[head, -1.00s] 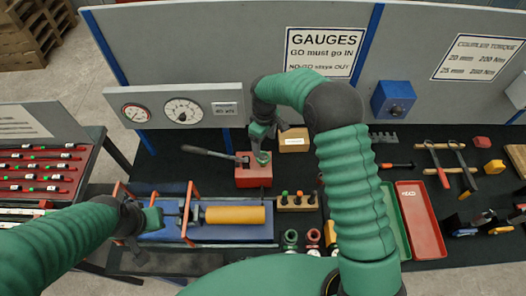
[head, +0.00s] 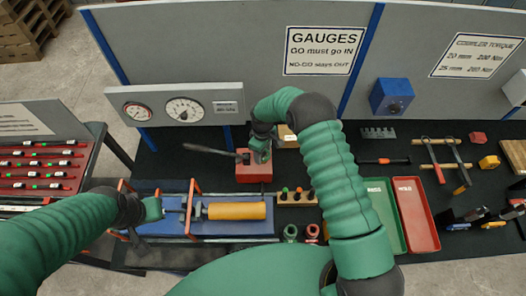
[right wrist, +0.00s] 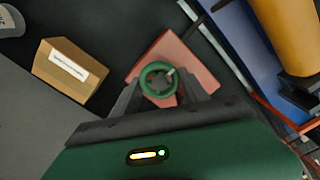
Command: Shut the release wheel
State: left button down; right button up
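The red pump block (head: 254,174) stands on the black bench with a dark lever (head: 208,150) reaching left. The green ring-shaped release wheel (right wrist: 158,79) shows on top of the red block in the right wrist view. My right gripper (right wrist: 161,88) points down at the wheel, its two dark fingers spread on either side of it; I cannot tell whether they touch it. In the head view my right gripper (head: 260,152) covers most of the wheel. My left gripper (head: 150,209) is at the left end of the blue rig, its fingers too small to read.
The blue rig (head: 160,233) with a yellow cylinder (head: 236,211) and orange frames lies just in front of the pump. A cardboard box (right wrist: 72,71) stands close beside the pump. A gauge panel (head: 225,92) stands behind. Green and red trays (head: 415,220) lie right.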

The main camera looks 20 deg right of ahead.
jog(key=shift+w+r, duration=0.15)
jog(key=c, duration=0.6)
jog(key=shift+w+m+b, duration=0.1)
jog(key=shift+m+b, duration=0.2)
jog(key=shift+b, duration=0.15)
jog(key=shift+m+b, duration=0.9)
jog(key=shift+b, duration=0.1)
jog(key=m+b, duration=0.2)
jog(key=m, duration=0.1)
jog(key=shift+w+m+b, duration=0.1)
jog(key=shift+m+b, duration=0.2)
jog(key=shift+b, duration=0.1)
jog(key=m+b, duration=0.2)
jog(key=m, duration=0.2)
jog(key=shift+d+m, duration=0.15)
jog(key=shift+m, duration=0.15)
jog(key=m+b, duration=0.2)
jog(key=m, duration=0.3)
jog(key=shift+r, duration=0.15)
jog(key=m, duration=0.5)
jog(key=shift+d+b, duration=0.1)
jog(key=shift+b, duration=0.2)
jog(key=m, duration=0.5)
jog(key=shift+r, duration=0.1)
jog(key=m, duration=0.4)
jog(key=m+p, duration=0.1)
jog(key=shift+s+m, duration=0.25)
jog(key=shift+m, duration=0.15)
jog(key=shift+m+p, duration=0.35)
jog(key=shift+m, duration=1.85)
